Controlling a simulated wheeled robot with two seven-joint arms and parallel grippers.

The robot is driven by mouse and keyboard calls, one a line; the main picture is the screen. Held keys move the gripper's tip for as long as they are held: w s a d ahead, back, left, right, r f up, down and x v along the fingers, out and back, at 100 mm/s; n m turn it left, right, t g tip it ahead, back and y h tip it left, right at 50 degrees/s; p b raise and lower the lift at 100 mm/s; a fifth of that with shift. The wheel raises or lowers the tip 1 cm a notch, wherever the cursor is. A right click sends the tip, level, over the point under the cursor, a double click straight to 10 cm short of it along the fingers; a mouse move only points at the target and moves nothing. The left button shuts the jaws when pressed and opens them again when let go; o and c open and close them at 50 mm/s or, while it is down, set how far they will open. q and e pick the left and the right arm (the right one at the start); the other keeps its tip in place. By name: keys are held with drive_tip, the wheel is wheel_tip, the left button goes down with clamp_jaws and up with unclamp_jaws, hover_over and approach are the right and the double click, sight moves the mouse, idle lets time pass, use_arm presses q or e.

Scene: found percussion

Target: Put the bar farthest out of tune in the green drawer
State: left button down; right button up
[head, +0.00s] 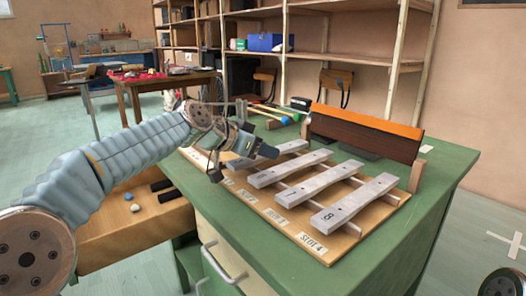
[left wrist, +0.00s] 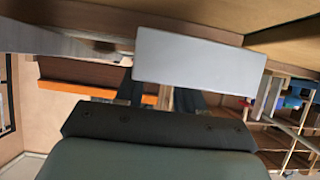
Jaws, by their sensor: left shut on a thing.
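Several pale grey metal bars lie side by side on a wooden rack (head: 262,205) with slot labels along its front. The nearest bar (head: 357,200) lies by the label SLOT 4; two more bars (head: 318,184) (head: 290,168) lie behind it. My left gripper (head: 244,158) is at the near end of the farthest bar (head: 288,147). The left wrist view shows a grey bar (left wrist: 198,62) in front of the dark jaws, which are shut on it. I cannot tell whether it is lifted. The green bench front has a metal handle (head: 222,262). My right gripper is out of view.
An orange-topped dark box (head: 366,132) stands behind the bars. Mallets (head: 272,110) lie at the bench's back left. A wooden surface (head: 135,228) with dark strips and small balls is left of the bench. Bare green bench top (head: 440,172) is at right.

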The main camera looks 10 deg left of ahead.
use_arm(q)
drive_tip(key=shift+r, duration=0.1)
drive_tip(key=shift+f, duration=0.2)
drive_tip(key=c, duration=0.7)
unclamp_jaws()
